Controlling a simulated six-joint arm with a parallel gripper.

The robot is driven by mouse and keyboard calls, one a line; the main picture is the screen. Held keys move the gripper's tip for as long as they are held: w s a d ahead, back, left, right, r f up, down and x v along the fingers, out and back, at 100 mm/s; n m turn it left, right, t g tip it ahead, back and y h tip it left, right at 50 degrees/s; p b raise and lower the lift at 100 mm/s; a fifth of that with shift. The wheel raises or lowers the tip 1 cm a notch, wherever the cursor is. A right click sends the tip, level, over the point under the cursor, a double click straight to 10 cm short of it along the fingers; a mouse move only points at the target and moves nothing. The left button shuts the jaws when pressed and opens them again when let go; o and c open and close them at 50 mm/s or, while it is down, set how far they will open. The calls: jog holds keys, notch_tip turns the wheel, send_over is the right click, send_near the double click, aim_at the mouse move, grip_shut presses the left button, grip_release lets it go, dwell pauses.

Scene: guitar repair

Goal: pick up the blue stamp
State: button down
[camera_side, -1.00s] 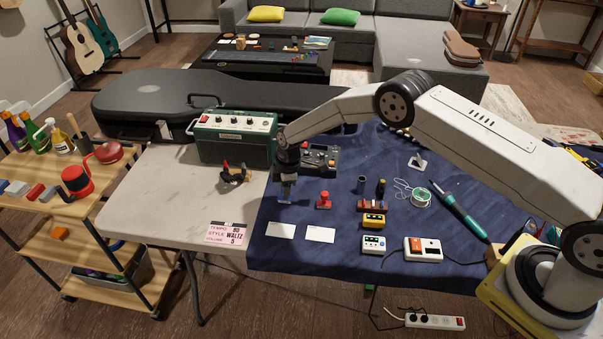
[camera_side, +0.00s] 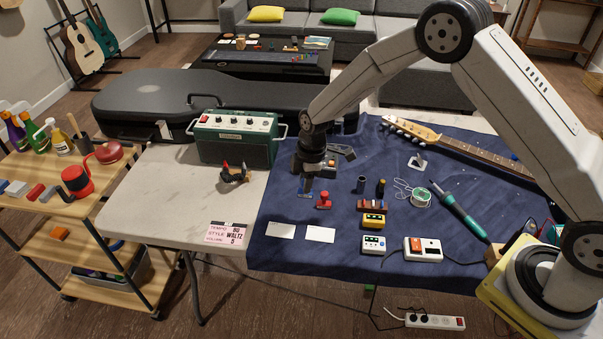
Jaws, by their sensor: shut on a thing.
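My gripper (camera_side: 306,186) points down over the blue cloth, just left of and behind the red stamp (camera_side: 323,201). It is shut on the blue stamp (camera_side: 304,195), whose small blue lower part shows below the fingers. The fingers hide the rest of it. The stamp looks close to upright and a little above the cloth, but the exact gap is hard to tell.
Two white cards (camera_side: 280,230) lie in front. A yellow pedal (camera_side: 373,221), a white pedal (camera_side: 374,245) and a solder spool (camera_side: 421,197) are to the right. A green amplifier (camera_side: 235,138) stands behind left. A guitar neck (camera_side: 460,150) lies at the back right.

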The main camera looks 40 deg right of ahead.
jog(key=s+r, duration=0.2)
jog(key=s, duration=0.4)
jog(key=shift+d+r, duration=0.3)
jog(key=shift+d, duration=0.05)
jog(key=c, duration=1)
grip_release()
grip_shut()
jog(key=w+a+f, duration=0.5)
jog(key=w+a, duration=0.2)
jog(key=a, duration=0.1)
jog(key=shift+w+f, duration=0.2)
jog(key=shift+f, duration=0.15)
